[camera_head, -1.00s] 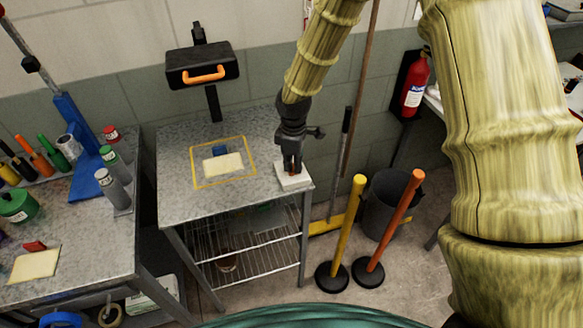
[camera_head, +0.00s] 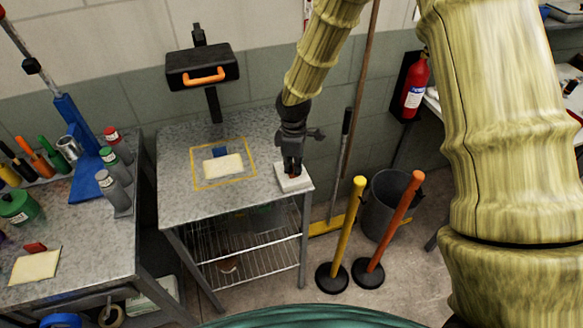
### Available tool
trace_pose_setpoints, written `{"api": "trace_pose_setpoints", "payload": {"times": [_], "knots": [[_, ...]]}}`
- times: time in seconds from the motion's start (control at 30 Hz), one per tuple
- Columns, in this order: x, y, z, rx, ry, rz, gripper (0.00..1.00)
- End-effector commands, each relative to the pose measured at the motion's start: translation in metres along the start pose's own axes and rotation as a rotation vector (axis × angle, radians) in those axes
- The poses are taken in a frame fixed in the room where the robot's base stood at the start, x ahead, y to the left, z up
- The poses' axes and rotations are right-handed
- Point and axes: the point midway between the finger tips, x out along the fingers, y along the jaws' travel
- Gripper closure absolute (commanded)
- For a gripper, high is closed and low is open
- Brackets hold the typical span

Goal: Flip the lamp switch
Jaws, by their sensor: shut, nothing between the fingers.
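The lamp (camera_head: 203,68) is a black box-shaped head with an orange handle, on a dark post behind the metal table. A white block (camera_head: 293,182), which looks like the switch base, sits at the table's front right corner. My gripper (camera_head: 292,172) points down at this block and is shut with nothing in it. Its fingertips are at or just above the block's top; I cannot tell whether they touch. The gripper hides the middle of the block, so the switch lever's position does not show.
A yellow-outlined square (camera_head: 243,181) on the metal table (camera_head: 190,208) holds a cream pad (camera_head: 223,166) and a small blue piece. A yellow post (camera_head: 346,230), an orange post (camera_head: 392,225) and a grey bin (camera_head: 381,200) stand right of the table. A bench (camera_head: 110,255) with bottles is at left.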

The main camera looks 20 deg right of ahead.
Motion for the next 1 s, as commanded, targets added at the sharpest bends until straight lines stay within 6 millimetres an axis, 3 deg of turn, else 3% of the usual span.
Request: {"api": "trace_pose_setpoints", "payload": {"times": [1.0], "knots": [[-0.063,0.0,0.0,0.0,0.001,0.0,1.0]]}}
